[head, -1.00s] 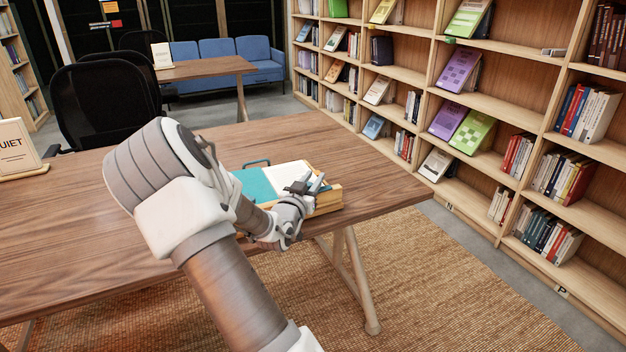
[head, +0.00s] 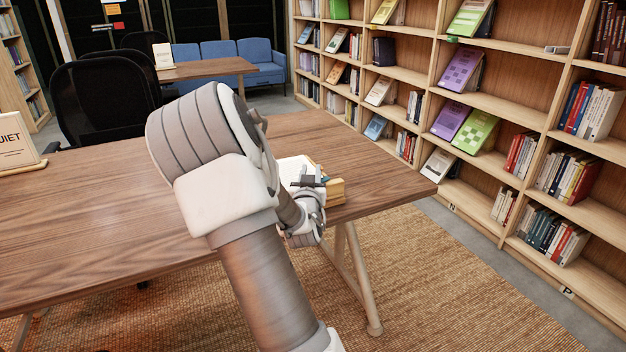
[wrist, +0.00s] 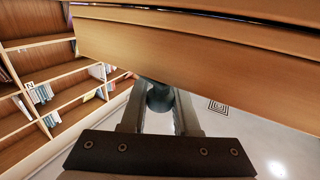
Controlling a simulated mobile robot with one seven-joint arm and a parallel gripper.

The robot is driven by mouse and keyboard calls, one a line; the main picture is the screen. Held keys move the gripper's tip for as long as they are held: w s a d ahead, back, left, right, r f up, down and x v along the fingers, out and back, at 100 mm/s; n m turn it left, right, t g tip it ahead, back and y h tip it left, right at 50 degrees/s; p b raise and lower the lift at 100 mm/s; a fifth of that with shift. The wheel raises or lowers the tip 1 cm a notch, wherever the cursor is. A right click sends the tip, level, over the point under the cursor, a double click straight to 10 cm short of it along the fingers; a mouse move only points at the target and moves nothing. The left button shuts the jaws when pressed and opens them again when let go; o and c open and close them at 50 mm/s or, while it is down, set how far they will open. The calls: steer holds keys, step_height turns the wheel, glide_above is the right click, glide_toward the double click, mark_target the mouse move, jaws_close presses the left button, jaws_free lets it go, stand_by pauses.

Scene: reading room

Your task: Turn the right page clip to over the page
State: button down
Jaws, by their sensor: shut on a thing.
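The open book on its wooden stand (head: 335,190) is near the right end of the table. Only a bit of white page (head: 291,168) shows past my arm in the head view. My gripper (head: 311,181) is at the front right of the stand. In the wrist view my gripper (wrist: 160,118) is shut on a dark rounded knob (wrist: 159,97), just under the wooden side of the stand (wrist: 190,48). The knob seems to belong to the right page clip. The rest of the clip and its position on the page are hidden.
The wooden table (head: 100,205) is bare to the left, apart from a quiet sign (head: 15,148) at its far left. A black chair (head: 105,100) stands behind it. Tall bookshelves (head: 480,100) line the right, beyond a strip of rug and floor.

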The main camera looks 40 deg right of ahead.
steer(key=n+t+y+b, duration=0.1)
steer(key=y, duration=0.1)
steer(key=n+t+y, duration=0.1)
steer(key=n, duration=0.1)
steer(key=shift+w+a+t+y+b, duration=0.1)
steer(key=shift+a+t+y+b, duration=0.1)
steer(key=shift+t+y+b, duration=0.15)
steer(key=n+y, duration=0.1)
steer(key=y, duration=0.1)
steer(key=n+t+y, duration=0.1)
steer(key=n+y, duration=0.1)
steer(key=y, duration=0.1)
steer(key=shift+w+a+t, duration=0.15)
steer(key=shift+a+t, duration=0.1)
steer(key=shift+a, duration=0.15)
steer(key=n+y, duration=0.2)
steer(key=a+n+y, duration=0.1)
steer(key=y, duration=0.2)
steer(key=shift+n+y, duration=0.25)
steer(key=shift+n, duration=0.15)
steer(key=shift+a+n+g+y+p, duration=0.2)
steer(key=shift+n+y+p, duration=0.15)
steer(key=shift+n+y, duration=0.35)
steer(key=shift+a+n+g+y+p, duration=0.25)
steer(key=shift+n+y, duration=0.2)
steer(key=shift+y, duration=0.6)
steer(key=shift+a+n+g+y+p, duration=0.15)
steer(key=shift+n+y+p, duration=0.35)
steer(key=shift+y, duration=0.35)
